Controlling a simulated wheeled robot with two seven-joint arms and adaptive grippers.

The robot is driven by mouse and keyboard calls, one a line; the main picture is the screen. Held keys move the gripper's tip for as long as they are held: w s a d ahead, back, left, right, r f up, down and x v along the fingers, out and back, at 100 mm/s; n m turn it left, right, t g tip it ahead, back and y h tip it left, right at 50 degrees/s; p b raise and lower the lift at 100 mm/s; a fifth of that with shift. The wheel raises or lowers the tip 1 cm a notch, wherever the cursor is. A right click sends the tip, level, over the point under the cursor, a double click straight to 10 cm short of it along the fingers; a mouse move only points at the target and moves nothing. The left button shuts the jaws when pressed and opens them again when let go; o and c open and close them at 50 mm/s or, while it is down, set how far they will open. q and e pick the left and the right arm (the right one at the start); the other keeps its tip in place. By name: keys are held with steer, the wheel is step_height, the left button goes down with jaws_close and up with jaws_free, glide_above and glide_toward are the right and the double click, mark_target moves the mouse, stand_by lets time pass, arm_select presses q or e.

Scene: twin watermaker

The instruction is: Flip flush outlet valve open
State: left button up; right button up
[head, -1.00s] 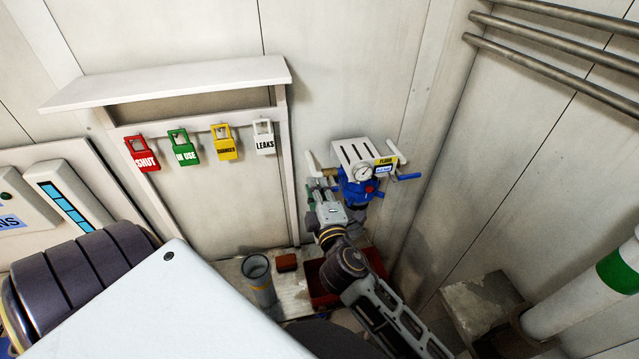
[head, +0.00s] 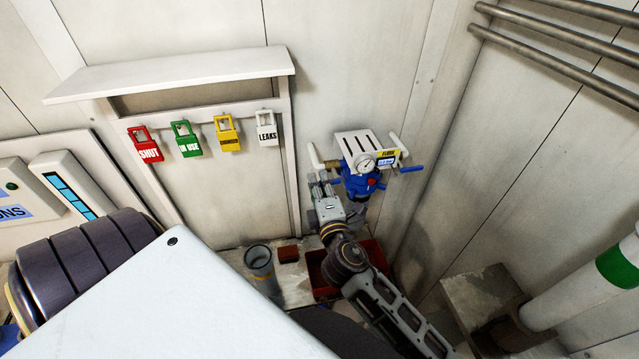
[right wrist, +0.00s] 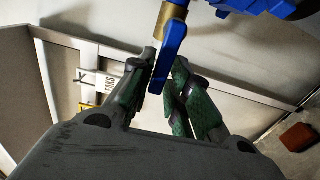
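The flush unit (head: 368,150) is on the wall at the right of the head view. It has a white top bracket, a round gauge and a blue body. In the right wrist view a blue valve lever (right wrist: 170,52) hangs from a brass fitting (right wrist: 176,14), pointing down toward my fingers. My right gripper (right wrist: 164,68) is open, its green-padded fingers on either side of the lever's lower end. I cannot tell whether they touch it. In the head view my right gripper (head: 321,180) is left of the unit's blue body. My left gripper is out of view.
Red, green, yellow and white tags (head: 228,133) hang from a wall rack on the left. Below the unit are a red tray (head: 318,262), a grey cup (head: 260,262) and a small red-brown block (head: 288,254). A wall stands close on the right.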

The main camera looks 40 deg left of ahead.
steer(key=shift+d+r, duration=0.1)
stand_by(0.3)
steer(key=v, duration=1.1)
steer(key=shift+s+d, duration=0.25)
steer(key=shift+s, duration=0.1)
stand_by(0.6)
